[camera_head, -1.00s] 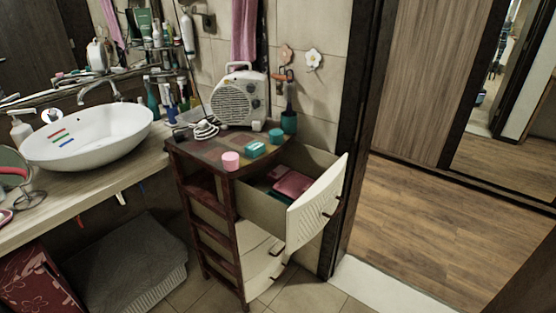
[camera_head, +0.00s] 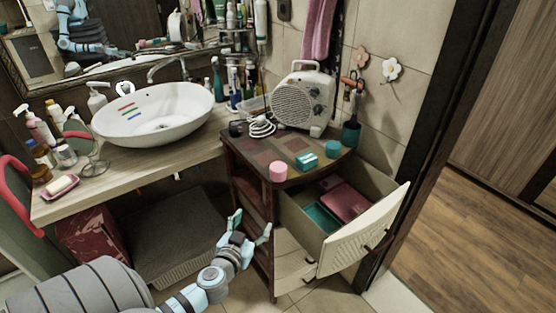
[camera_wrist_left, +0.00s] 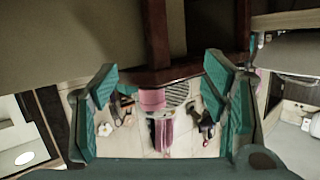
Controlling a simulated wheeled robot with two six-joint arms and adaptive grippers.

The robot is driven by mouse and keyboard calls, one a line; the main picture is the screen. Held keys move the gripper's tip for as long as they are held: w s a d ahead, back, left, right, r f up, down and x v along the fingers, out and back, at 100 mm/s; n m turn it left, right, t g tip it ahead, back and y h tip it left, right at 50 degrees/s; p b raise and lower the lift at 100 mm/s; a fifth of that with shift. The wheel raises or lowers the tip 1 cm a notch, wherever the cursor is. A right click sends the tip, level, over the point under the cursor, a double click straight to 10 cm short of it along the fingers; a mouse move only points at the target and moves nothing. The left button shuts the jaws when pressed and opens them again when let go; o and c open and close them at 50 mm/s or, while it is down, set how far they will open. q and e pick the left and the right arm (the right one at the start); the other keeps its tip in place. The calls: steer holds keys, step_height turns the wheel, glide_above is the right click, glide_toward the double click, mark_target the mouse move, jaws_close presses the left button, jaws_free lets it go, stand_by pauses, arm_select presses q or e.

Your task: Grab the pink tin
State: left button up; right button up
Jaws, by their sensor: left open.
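The pink tin (camera_head: 278,171) is a small round can standing at the front edge of the brown tiled top of the drawer cabinet (camera_head: 262,152). In the left wrist view the pink tin (camera_wrist_left: 152,97) shows between the fingers, some distance beyond them, in a picture that appears upside down. My left gripper (camera_head: 252,226) is open and empty. It hangs in front of the cabinet, lower than the tin and to its left in the head view, and does not touch it. Its two green-padded fingers frame the left wrist view (camera_wrist_left: 160,85). My right gripper is not in view.
A teal box (camera_head: 305,161), a teal round tin (camera_head: 333,149) and a white fan heater (camera_head: 303,101) stand on the same top. The open upper drawer (camera_head: 340,243) juts out at right. A counter with a white basin (camera_head: 150,115) lies left.

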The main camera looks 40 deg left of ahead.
mark_target(275, 173)
arm_select(q)
step_height(275, 173, up, 10)
steer(key=w+d+t, duration=0.1)
steer(key=w+t, duration=0.2)
steer(key=shift+n, duration=0.3)
steer(key=x, duration=0.4)
steer(key=p+x, duration=0.1)
steer(key=x, duration=0.4)
steer(key=f+x, duration=0.1)
steer(key=x, duration=0.3)
steer(key=shift+w, duration=0.35)
steer(key=shift+s+r+p, duration=0.1)
steer(key=shift+p, duration=0.2)
steer(key=c, duration=1.3)
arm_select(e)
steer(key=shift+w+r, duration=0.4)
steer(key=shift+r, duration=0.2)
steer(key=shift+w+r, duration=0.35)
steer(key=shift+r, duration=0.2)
